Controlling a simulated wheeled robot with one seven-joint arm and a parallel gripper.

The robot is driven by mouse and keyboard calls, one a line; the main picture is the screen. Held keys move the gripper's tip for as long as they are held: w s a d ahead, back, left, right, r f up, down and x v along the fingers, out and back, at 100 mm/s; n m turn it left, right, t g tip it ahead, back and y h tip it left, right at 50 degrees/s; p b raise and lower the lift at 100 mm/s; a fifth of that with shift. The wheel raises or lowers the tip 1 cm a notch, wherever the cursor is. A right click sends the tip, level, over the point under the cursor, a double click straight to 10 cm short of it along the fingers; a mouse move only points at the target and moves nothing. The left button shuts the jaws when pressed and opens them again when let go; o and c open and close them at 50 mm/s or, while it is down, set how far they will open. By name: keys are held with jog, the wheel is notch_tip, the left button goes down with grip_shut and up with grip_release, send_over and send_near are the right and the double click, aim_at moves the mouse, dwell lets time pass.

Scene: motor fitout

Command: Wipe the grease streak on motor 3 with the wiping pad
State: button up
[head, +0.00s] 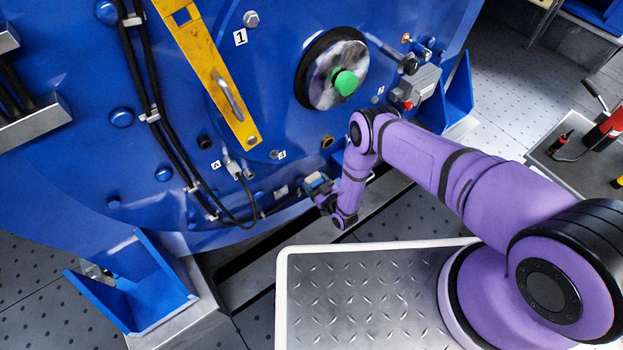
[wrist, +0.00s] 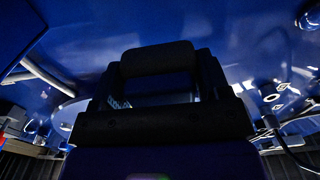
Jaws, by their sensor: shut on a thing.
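My gripper (head: 320,192) is low at the blue motor housing (head: 300,130), near its lower edge. It is small and partly hidden by my wrist in the head view. In the wrist view my gripper (wrist: 158,85) is shut on a dark block, which I take to be the wiping pad (wrist: 157,58). The pad spans the fingertips, with the dim blue housing beyond it. I cannot tell whether the pad touches the housing. No grease streak can be made out in either view, and no label reading 3 shows.
A yellow bar (head: 208,70), black cables (head: 150,110) and a round shaft end with a green centre (head: 345,82) stand on the housing. A grey connector box (head: 418,84) is at its right. A tool cart (head: 560,160) stands at the right. Blue feet (head: 135,285) flank a dark gap below.

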jog(key=shift+s+d, duration=0.1)
jog(key=shift+s, duration=0.1)
jog(key=shift+v, duration=1.45)
